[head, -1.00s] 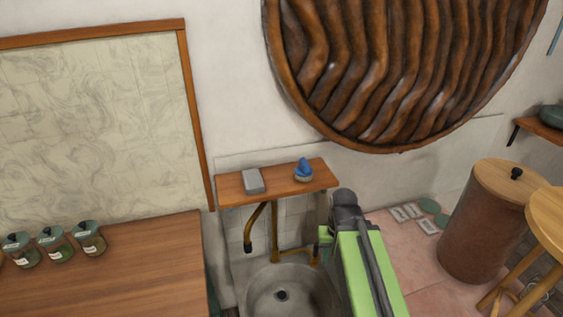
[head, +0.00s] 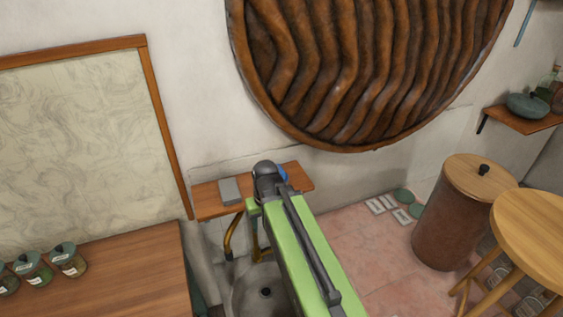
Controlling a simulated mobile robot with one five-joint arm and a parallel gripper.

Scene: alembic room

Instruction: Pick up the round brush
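A small blue-topped object, which looks like the round brush (head: 283,174), is on the wooden shelf (head: 208,200) above the sink. Only a sliver of its blue top shows; my arm hides the rest. My green arm reaches up from the bottom of the head view, its dark grey joint just left of the blue top.
A grey block (head: 230,191) lies on the shelf, left of my arm. Below are a brass tap (head: 233,236) and a sink (head: 250,292). A wooden counter (head: 130,275) with jars is at left. A lidded bin (head: 448,225) and round stool (head: 535,225) stand at right.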

